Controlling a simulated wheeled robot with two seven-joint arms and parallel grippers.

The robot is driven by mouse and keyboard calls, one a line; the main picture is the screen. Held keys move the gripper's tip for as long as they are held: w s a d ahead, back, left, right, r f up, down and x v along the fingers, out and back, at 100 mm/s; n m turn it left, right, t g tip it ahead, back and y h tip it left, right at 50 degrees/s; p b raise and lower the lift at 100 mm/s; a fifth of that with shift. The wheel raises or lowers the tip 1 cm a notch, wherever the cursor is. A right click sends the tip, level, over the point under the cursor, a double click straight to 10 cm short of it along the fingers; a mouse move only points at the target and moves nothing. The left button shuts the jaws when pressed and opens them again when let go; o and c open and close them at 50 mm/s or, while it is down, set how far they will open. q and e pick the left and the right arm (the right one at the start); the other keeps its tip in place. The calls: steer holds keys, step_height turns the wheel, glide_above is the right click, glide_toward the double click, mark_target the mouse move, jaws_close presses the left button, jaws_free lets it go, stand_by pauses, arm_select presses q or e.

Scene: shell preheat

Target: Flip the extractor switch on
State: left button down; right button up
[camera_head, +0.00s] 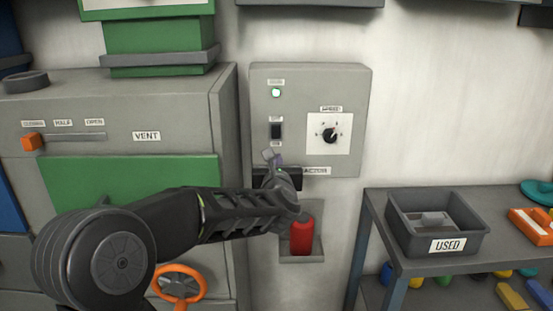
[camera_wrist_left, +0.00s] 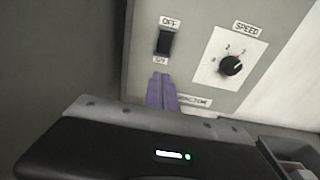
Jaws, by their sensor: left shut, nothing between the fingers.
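The extractor switch is a black rocker (camera_head: 277,131) on the grey extractor box (camera_head: 348,90). In the left wrist view the rocker (camera_wrist_left: 164,43) has an OFF label above and an ON label below. I cannot tell which way it is tipped. A green lamp (camera_head: 276,93) above it looks lit. My left gripper (camera_head: 271,156) is shut and empty. Its purple fingertips (camera_wrist_left: 161,76) point up just below the ON label, close under the switch; I cannot tell whether they touch the panel. My right gripper is in neither view.
A speed knob (camera_head: 330,135) sits right of the switch. A red cylinder (camera_head: 302,237) stands in a recess below the box. A grey cabinet (camera_head: 180,120) with an orange vent slider (camera_head: 32,141) is at left. A USED bin (camera_head: 400,225) sits on the shelf at right.

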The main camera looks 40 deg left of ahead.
arm_select(q)
steer(key=v, duration=0.5)
steer(key=shift+d+f+b, duration=0.15)
steer(key=shift+f+b, duration=0.15)
steer(key=shift+b, duration=0.1)
steer(key=d+f+m+g+h+p, duration=0.1)
steer(key=d+f+m+h, duration=0.4)
steer(key=d+f+m, duration=0.75)
steer(key=d+f+m+g+h, duration=0.2)
steer(key=d+f+m+h, duration=0.4)
steer(key=f+m, duration=1.05)
steer(key=s+d+f+m+g+h, duration=0.2)
steer(key=s+d+f+m+g, duration=0.3)
steer(key=s+d+f+m, duration=0.7)
steer(key=s+d+f+g+p, duration=0.1)
steer(key=s+d+f+g, duration=0.1)
steer(key=s+f, duration=0.3)
steer(key=s+d+f+g+h+p, duration=0.1)
steer(key=s+d+f+g, duration=0.2)
steer(key=s, duration=0.9)
step_height(320, 180, down, 2)
steer(key=shift+d+f+m, duration=0.2)
steer(key=shift+d+m, duration=0.1)
